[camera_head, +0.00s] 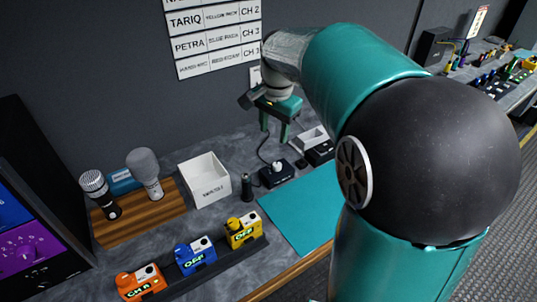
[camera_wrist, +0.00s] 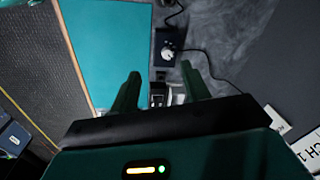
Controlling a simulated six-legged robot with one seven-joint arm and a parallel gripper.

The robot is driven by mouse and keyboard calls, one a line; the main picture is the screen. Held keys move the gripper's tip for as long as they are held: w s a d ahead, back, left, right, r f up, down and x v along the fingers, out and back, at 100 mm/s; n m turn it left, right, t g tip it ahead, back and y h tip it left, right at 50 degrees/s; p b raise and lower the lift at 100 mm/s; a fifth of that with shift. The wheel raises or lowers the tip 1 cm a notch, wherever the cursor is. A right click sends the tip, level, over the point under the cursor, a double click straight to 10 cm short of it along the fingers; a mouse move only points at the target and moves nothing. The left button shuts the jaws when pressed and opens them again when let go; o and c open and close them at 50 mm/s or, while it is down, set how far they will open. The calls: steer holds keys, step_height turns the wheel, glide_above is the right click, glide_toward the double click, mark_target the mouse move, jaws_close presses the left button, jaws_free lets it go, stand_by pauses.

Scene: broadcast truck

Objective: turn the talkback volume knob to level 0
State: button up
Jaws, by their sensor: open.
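The talkback volume knob (camera_head: 278,166) is a small white knob on a black box (camera_head: 270,181) on the grey table. In the wrist view the knob (camera_wrist: 168,52) sits on the box (camera_wrist: 164,36), with a white pointer or dial mark too small to read. My gripper (camera_head: 274,132) is open and empty, fingers pointing down, above and behind the box in the head view. In the wrist view my gripper's fingers (camera_wrist: 160,76) are apart from the knob, which lies beyond their tips. The level the knob is set to cannot be read.
A black cable runs from the box toward the wall. A second black box (camera_head: 320,154) and a white holder (camera_head: 310,137) stand right of it. A teal mat (camera_head: 305,214) lies in front. A white bin (camera_head: 203,188), black cylinder (camera_head: 246,188) and microphones (camera_head: 145,168) stand left.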

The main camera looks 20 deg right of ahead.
steer(key=m+g, duration=0.1)
steer(key=m, duration=0.1)
glide_above(277, 165)
step_height(277, 165, down, 3)
steer(key=f+m, duration=0.1)
step_height(277, 165, down, 13)
steer(key=shift+w+f, duration=0.1)
steer(key=shift+f, duration=0.05)
steer(key=c, duration=1)
